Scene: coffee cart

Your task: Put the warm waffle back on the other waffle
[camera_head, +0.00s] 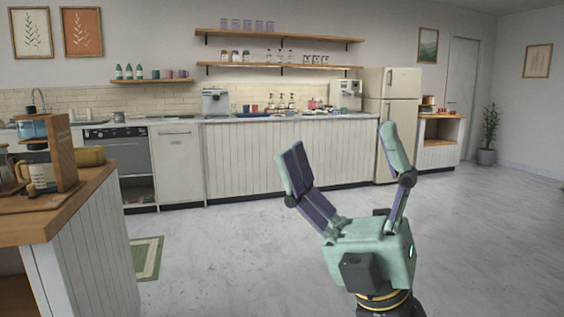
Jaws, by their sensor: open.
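My gripper (340,153) is in the right half of the view, pointing up and away from me. Its two fingers are spread wide and nothing is between them. Open floor lies around it, and the long back counter is beyond it. I cannot make out either waffle in this view. Items on the back counter are too small to tell apart well.
A wooden-topped counter (88,187) stands close at the left, with a wooden stand (62,152) and a glass jug on it. The back counter (290,160) runs to a fridge (395,95). A green rug (147,258) lies on the floor. The floor at right is clear.

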